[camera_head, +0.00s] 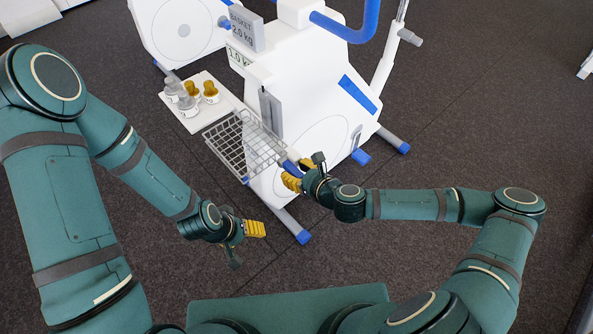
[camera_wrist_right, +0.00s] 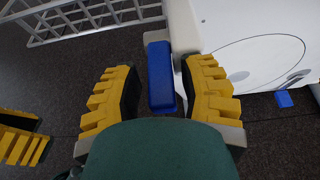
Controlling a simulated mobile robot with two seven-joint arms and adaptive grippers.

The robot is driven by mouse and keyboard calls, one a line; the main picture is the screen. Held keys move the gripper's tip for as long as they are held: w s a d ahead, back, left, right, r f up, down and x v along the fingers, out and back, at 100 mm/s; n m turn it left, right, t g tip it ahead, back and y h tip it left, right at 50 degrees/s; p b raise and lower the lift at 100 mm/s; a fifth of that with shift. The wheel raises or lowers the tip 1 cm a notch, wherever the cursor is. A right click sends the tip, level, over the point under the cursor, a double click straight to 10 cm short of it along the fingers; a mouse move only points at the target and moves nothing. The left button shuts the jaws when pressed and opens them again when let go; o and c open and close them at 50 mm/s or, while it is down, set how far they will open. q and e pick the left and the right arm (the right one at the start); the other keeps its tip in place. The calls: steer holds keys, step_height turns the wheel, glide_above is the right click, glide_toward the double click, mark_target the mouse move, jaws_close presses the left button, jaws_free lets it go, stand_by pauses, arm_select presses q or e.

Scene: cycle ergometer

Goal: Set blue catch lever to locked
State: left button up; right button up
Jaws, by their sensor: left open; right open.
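The blue catch lever (camera_wrist_right: 160,85) lies between the two yellow fingers of my right gripper (camera_wrist_right: 161,95) in the right wrist view. Gaps show on both sides; the one to the right finger looks narrower. The lever's upper end is beside a white post below the wire basket. In the head view the lever (camera_head: 289,167) is a small blue piece, partly hidden by my right gripper (camera_head: 297,174). My right gripper is open around it. My left gripper (camera_head: 254,229) is open and empty, lower left of the lever and apart from it.
The wire basket (camera_head: 240,147) hangs on the white ergometer (camera_head: 300,80), just above the lever. A white tray (camera_head: 205,120) with grey and yellow weights stands left of it. A grey foot bar (camera_head: 284,219) with a blue end lies below. Dark floor around is clear.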

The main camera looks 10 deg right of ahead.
jaws_close()
steer(key=shift+s+d+f+t+y+b, duration=0.1)
steer(key=shift+f+t+y+b, duration=0.3)
steer(key=shift+f+t+b, duration=0.45)
steer(key=shift+f+t+y, duration=0.2)
steer(key=shift+t+y, duration=0.7)
steer(key=shift+t, duration=0.05)
steer(key=shift+o, duration=2.3)
jaws_free()
